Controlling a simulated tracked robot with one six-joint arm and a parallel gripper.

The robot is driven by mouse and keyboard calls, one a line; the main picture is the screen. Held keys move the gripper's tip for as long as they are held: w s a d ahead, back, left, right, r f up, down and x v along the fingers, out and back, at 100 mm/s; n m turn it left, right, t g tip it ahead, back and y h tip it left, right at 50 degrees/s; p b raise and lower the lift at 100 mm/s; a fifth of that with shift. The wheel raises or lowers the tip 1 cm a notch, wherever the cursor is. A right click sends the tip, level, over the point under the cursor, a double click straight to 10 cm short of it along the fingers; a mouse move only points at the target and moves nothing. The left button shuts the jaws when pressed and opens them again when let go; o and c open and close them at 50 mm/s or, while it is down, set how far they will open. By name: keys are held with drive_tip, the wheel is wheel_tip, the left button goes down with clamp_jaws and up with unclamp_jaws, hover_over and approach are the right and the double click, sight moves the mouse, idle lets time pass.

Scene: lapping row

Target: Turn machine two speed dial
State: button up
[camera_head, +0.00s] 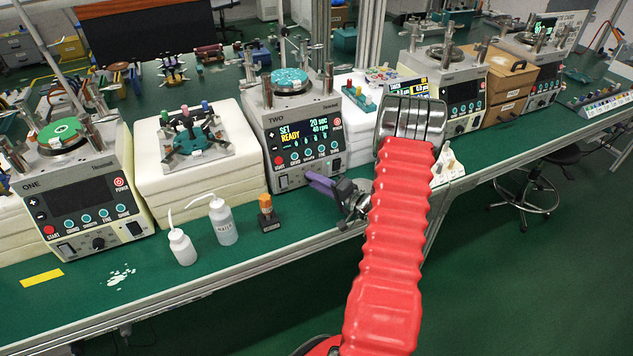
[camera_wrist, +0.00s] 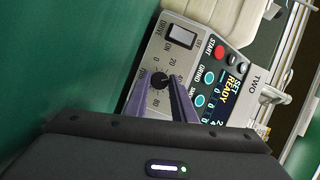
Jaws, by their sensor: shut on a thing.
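Machine two (camera_head: 298,124) is a cream bench unit marked TWO, with a lit screen (camera_head: 305,131) reading SET READY, 20 sec and 40 rpm. Its speed dial (camera_wrist: 160,81) is a small black knob with numbers around it on the lower panel, seen in the wrist view beside the DRIVE switch (camera_wrist: 181,37). My gripper (camera_wrist: 160,84) has its purple fingers closed on the knob from both sides. In the head view my gripper (camera_head: 318,182) reaches the lower front of machine two from the right, and the dial is hidden behind it.
Machine one (camera_head: 82,190) stands at the left with a dark screen. Two white bottles (camera_head: 222,221) and a small orange-topped block (camera_head: 267,213) stand on the green bench left of my gripper. More machines (camera_head: 450,85) line the right. The floor in front is clear.

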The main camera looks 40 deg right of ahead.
drive_tip(key=shift+s+d+f, duration=0.1)
drive_tip(key=shift+d, duration=0.15)
drive_tip(key=o, duration=1)
drive_tip(key=shift+a, duration=0.1)
drive_tip(key=s, duration=0.4)
drive_tip(key=s+r, duration=0.1)
drive_tip(key=s, duration=0.4)
drive_tip(key=s+d+r, duration=0.1)
drive_tip(key=s, duration=0.3)
drive_tip(key=shift+s+d, duration=0.1)
drive_tip(key=shift+s, duration=0.15)
